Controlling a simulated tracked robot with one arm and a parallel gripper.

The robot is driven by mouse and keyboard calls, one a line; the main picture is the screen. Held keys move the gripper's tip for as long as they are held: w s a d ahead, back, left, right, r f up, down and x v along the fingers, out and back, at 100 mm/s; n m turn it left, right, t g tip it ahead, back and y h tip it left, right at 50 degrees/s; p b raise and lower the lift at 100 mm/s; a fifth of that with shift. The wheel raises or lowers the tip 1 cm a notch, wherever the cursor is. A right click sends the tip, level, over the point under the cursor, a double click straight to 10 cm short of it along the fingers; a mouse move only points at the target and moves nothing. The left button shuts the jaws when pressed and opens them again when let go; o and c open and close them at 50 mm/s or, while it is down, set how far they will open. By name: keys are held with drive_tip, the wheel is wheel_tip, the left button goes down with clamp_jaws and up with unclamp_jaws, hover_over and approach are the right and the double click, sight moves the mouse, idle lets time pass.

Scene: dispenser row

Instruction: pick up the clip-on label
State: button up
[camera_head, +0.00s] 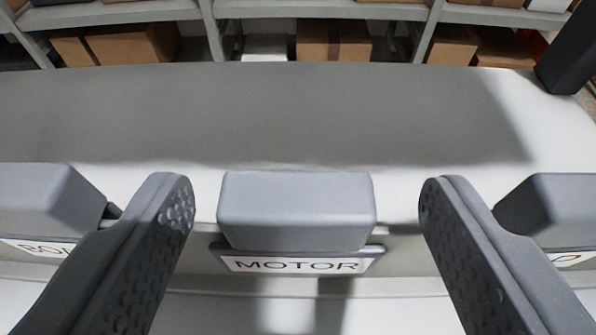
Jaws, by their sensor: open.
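A grey clip-on label (297,210) with a white strip reading "MOTOR" sits at the middle of the picture, on the near edge of a light surface. It has a thick, rounded grey block on top and a thin plate under it. My gripper (308,192) is open, with one dotted finger to the left of this label and one to the right. Clear gaps show between the label and both fingers. Nothing is held.
Similar grey clips stand at the left (45,200) and right (555,208), partly hidden by my fingers; their lettering is cut off. A broad pale surface (270,110) lies behind, bare. Shelves with cardboard boxes (130,42) stand beyond. A dark block (570,55) is at the upper right.

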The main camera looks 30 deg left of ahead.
sight(301, 184)
drive_tip(key=x, duration=0.3)
drive_tip(key=shift+a+f+b, duration=0.1)
drive_tip(key=shift+f+b, duration=0.1)
drive_tip(key=shift+b, duration=0.2)
drive_tip(key=shift+w+a+f, duration=0.1)
drive_tip(key=shift+w+a, duration=0.2)
drive_tip(key=shift+w, duration=0.2)
drive_tip(key=c, duration=1)
drive_tip(key=shift+c, duration=0.2)
drive_tip(key=shift+r, duration=0.6)
drive_tip(key=s+d+r+p, duration=0.1)
drive_tip(key=s+d+r, duration=0.1)
drive_tip(key=s, duration=0.5)
drive_tip(key=s+d+r+p, duration=0.1)
drive_tip(key=s+d+p, duration=0.1)
drive_tip(key=s, duration=0.6)
drive_tip(key=shift+s+r, duration=0.3)
drive_tip(key=shift+r, duration=0.1)
